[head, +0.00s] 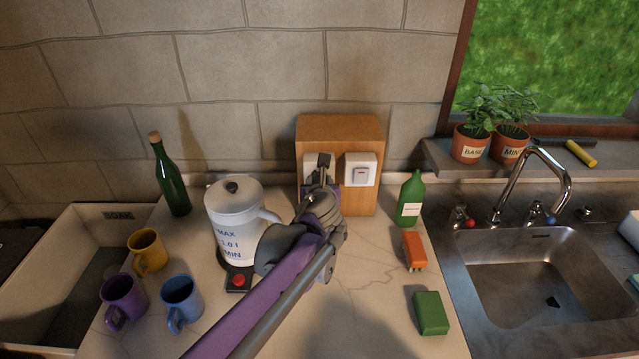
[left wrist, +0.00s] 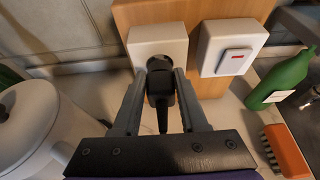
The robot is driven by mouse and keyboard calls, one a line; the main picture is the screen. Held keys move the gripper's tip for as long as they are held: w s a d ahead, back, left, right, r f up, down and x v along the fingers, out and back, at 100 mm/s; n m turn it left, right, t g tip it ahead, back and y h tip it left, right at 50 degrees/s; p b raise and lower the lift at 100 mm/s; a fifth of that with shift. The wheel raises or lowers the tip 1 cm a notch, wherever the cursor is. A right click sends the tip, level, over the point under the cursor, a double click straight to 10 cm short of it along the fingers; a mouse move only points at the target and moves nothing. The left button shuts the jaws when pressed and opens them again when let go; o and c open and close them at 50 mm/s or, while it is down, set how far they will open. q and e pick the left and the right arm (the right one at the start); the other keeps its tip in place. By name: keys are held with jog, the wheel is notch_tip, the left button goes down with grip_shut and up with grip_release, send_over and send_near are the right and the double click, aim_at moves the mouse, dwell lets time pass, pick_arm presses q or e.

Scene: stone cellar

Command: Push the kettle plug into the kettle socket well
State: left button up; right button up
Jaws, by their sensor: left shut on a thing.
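The black kettle plug (left wrist: 159,82) is between the fingers of my left gripper (left wrist: 160,85), which is shut on it. The plug is at the front of a white kettle socket (left wrist: 143,45) on a wooden block (head: 340,127). Its front end looks close to or against the socket face; I cannot tell whether its pins are in. In the head view my left gripper (head: 321,180) covers most of the socket. The white kettle (head: 228,214) stands on its base to the left. My right gripper is not in view.
A white switch (head: 360,169) sits right of the socket. A green bottle (head: 410,200), orange brush (head: 414,250) and green sponge (head: 431,313) lie or stand to the right, before the sink (head: 535,280). Mugs (head: 147,250) and a dark bottle (head: 168,178) are at the left.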

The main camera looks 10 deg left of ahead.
pick_arm(q)
jog(key=shift+w+a, duration=0.2)
jog(key=shift+w, duration=0.8)
jog(key=o, duration=0.4)
jog(key=shift+c, duration=0.2)
jog(key=shift+s, duration=0.4)
dwell(0.5)
jog(key=c, duration=0.4)
jog(key=shift+c, duration=0.2)
jog(key=shift+w, duration=0.3)
dwell(0.6)
